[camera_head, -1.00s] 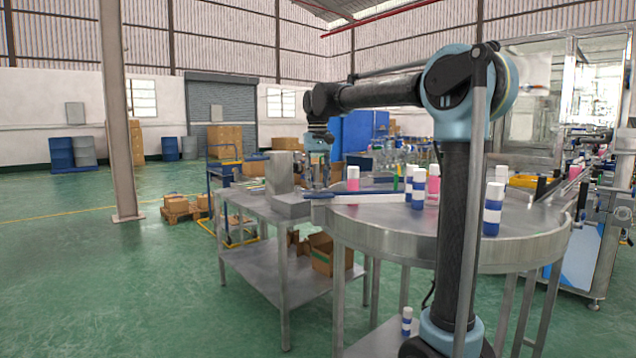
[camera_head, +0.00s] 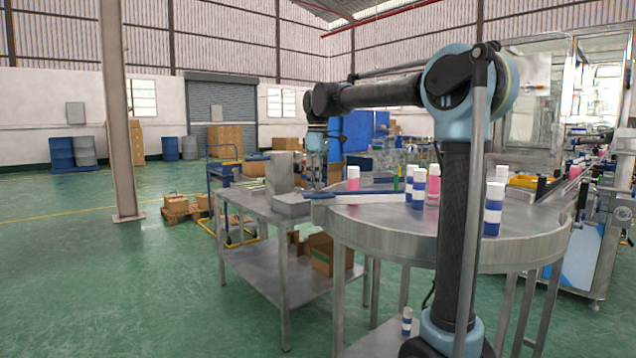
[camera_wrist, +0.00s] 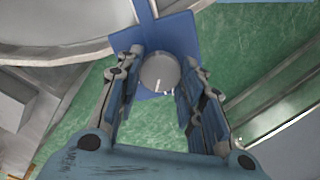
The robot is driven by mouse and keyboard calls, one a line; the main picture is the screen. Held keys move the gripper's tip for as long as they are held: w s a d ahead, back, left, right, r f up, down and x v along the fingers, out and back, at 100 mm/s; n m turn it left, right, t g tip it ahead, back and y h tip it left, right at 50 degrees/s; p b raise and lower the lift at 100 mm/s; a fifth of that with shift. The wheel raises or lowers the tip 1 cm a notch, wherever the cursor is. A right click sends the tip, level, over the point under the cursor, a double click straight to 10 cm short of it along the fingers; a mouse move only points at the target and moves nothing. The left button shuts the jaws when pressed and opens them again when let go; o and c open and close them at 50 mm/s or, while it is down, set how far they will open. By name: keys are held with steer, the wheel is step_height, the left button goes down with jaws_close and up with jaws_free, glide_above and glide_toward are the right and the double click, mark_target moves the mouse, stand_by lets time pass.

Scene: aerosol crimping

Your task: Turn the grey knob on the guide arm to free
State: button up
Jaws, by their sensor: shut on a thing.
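The grey knob (camera_wrist: 160,72) is a round disc on a blue plate (camera_wrist: 178,30) of the guide arm, seen in the wrist view. A short white line shows on the knob's near edge, with small light marks on the plate beside it. My gripper (camera_wrist: 161,66) has one finger on each side of the knob and is shut on it. In the head view my gripper (camera_head: 317,174) points down at the left end of the guide arm (camera_head: 360,198), a pale bar with blue parts by the round table's edge. The knob cannot be made out there.
The round metal table (camera_head: 385,238) carries several pink bottles and blue-and-white cans (camera_head: 493,210). A lower steel table (camera_head: 255,203) with a grey block (camera_head: 280,172) stands to its left. The green floor is open at far left.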

steer(key=shift+w+d+n, duration=0.1)
steer(key=shift+n, duration=2.2)
steer(key=o, duration=1.1)
steer(key=shift+w, duration=0.1)
steer(key=shift+c, duration=0.2)
steer(key=shift+r, duration=0.25)
step_height(320, 180, up, 11)
steer(key=shift+r, duration=0.2)
